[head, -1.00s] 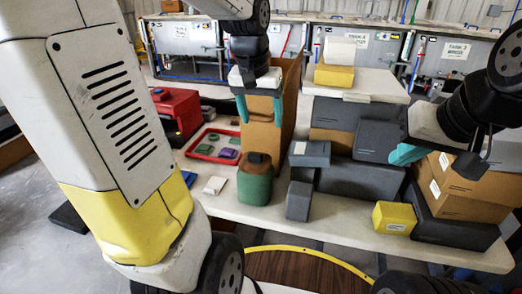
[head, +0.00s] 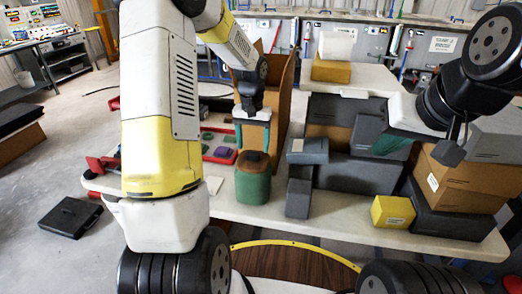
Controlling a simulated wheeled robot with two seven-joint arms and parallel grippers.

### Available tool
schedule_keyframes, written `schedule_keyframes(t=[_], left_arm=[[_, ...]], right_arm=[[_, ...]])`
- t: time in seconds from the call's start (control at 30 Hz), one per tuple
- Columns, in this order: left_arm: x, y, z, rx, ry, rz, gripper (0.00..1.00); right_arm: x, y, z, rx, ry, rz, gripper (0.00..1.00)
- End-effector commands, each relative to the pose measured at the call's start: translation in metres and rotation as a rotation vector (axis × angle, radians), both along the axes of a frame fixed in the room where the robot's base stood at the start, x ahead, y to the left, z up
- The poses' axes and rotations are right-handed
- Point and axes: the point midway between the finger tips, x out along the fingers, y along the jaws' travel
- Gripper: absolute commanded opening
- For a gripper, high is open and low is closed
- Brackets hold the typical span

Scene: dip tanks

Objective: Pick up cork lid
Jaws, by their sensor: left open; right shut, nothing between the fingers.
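The cork lid (head: 253,158) is a dark brown cap on top of a green jar (head: 253,186) with a brown upper band, upright on the white table. My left gripper (head: 252,147) points down just above the lid. Its two teal fingers are spread apart, one towards each side of the lid, with nothing between them. I cannot tell whether the fingertips reach the lid's height.
A tall brown open box (head: 284,105) stands right behind the jar. Grey boxes (head: 298,192) stand close to its right. A red tray (head: 214,157) with green and purple pieces lies behind to the left. A yellow box (head: 392,212) sits at the front right.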

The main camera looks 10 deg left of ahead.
Motion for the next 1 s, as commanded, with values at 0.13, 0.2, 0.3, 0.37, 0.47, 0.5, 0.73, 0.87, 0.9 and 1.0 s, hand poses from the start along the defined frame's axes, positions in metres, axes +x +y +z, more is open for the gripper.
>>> schedule_keyframes(t=[0.13, 0.2, 0.3, 0.37, 0.47, 0.5, 0.73, 0.87, 0.9, 1.0], left_arm=[[-0.002, 0.000, -0.021, 0.000, 0.002, -0.002, 0.69], [-0.002, 0.000, -0.026, 0.000, 0.001, -0.001, 0.69], [-0.001, 0.000, -0.028, 0.000, -0.001, 0.000, 0.69], [-0.001, 0.000, -0.028, 0.000, -0.001, 0.000, 0.69], [-0.001, 0.001, -0.028, 0.000, -0.001, 0.000, 0.69], [-0.001, 0.001, -0.028, 0.000, -0.001, 0.000, 0.61], [-0.001, 0.000, -0.028, 0.000, -0.001, -0.001, 0.16], [-0.001, 0.000, -0.028, 0.000, -0.001, -0.001, 0.03], [-0.001, 0.000, -0.028, 0.000, -0.001, -0.001, 0.03], [-0.001, 0.000, -0.028, 0.000, -0.001, -0.001, 0.03]], right_arm=[[0.000, 0.000, 0.000, 0.000, 0.000, 0.000, 0.00], [0.000, 0.000, 0.000, 0.000, 0.000, 0.000, 0.00], [0.000, 0.000, 0.000, 0.000, 0.000, 0.000, 0.00], [0.000, 0.000, 0.000, 0.000, 0.000, 0.000, 0.00], [0.000, 0.000, 0.000, 0.000, 0.000, 0.000, 0.00], [0.000, 0.000, 0.000, 0.000, 0.000, 0.000, 0.00], [0.000, 0.000, 0.000, 0.000, 0.000, 0.000, 0.00], [0.000, 0.000, 0.000, 0.000, 0.000, 0.000, 0.00], [0.000, 0.000, 0.000, 0.000, 0.000, 0.000, 0.00], [0.000, 0.000, 0.000, 0.000, 0.000, 0.000, 0.00]])
